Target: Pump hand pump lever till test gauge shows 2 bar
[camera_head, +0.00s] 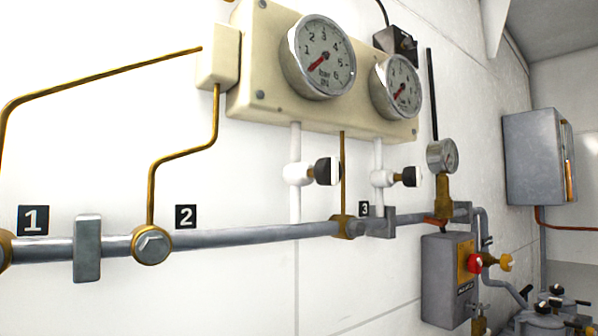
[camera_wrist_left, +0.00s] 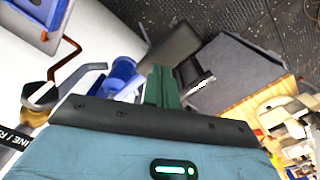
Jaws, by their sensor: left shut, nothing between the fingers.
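A small round gauge (camera_head: 442,155) stands on a brass fitting (camera_head: 443,192) above the pipe in the head view; its reading is too small to tell. A thin upright black rod (camera_head: 432,95) rises behind it; I cannot tell whether this is the pump lever. A larger gauge (camera_head: 322,57) and a second one (camera_head: 398,87) sit on the cream panel (camera_head: 260,75), with red needles low on their dials. In the left wrist view my left gripper (camera_wrist_left: 162,73) has green fingers, shut and empty. Neither gripper shows in the head view.
A grey pipe (camera_head: 250,236) runs along the white wall. A grey box (camera_head: 450,275) with red and yellow knobs is at the right.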

